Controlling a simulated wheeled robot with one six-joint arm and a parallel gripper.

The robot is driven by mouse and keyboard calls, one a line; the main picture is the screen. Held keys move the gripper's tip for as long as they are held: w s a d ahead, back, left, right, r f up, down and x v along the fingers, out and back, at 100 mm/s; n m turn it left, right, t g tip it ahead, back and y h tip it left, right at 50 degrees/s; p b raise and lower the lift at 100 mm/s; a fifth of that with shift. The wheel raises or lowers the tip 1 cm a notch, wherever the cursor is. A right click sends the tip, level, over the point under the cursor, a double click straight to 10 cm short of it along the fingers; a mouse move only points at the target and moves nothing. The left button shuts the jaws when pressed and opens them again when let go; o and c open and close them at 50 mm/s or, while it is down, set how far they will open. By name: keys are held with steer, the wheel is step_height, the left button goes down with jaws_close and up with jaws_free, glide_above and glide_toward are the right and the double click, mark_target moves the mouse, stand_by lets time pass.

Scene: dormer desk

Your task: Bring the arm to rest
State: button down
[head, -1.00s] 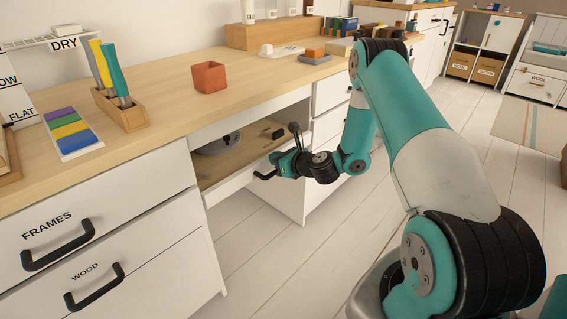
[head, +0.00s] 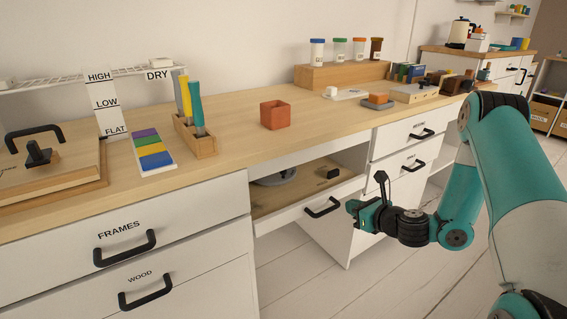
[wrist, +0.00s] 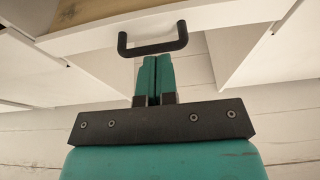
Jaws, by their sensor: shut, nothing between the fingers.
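My gripper (head: 352,207) is in front of the desk, just right of the black handle (head: 322,207) of the pulled-out drawer (head: 290,212). In the wrist view the two teal fingers of my gripper (wrist: 154,62) are shut together with nothing between them. The same handle (wrist: 153,48) shows just beyond the fingertips. The fingers are not around it; whether they touch it I cannot tell. My arm reaches in from the right side of the head view.
The open drawer holds a grey round thing (head: 275,178) and a small black block (head: 327,173). On the desk top (head: 235,143) stand an orange pot (head: 275,115), a wooden tool holder (head: 194,138) and a wooden jar rack (head: 340,76). Floor (head: 310,285) shows clear below my gripper.

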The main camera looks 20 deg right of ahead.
steer(key=s+a+r+n+g+y, duration=0.35)
steer(key=a+r+n, duration=0.35)
steer(key=a+n, duration=0.4)
steer(key=s+a+r+n+g+y, duration=0.3)
steer(key=s+a+r+n+g, duration=0.15)
steer(key=a+r+n, duration=0.55)
steer(key=s+a+r+n+g+h, duration=0.2)
steer(key=s+n+g+h, duration=0.1)
steer(key=s+n, duration=0.7)
steer(key=s+a+r+n+g+h, duration=0.2)
steer(key=s+r+n+g+h, duration=0.1)
steer(key=s+n, duration=0.65)
step_height(320, 180, up, 32)
steer(key=s+p, duration=0.1)
steer(key=p, duration=3.1)
steer(key=shift+s+d, duration=0.15)
steer(key=shift+s, duration=0.1)
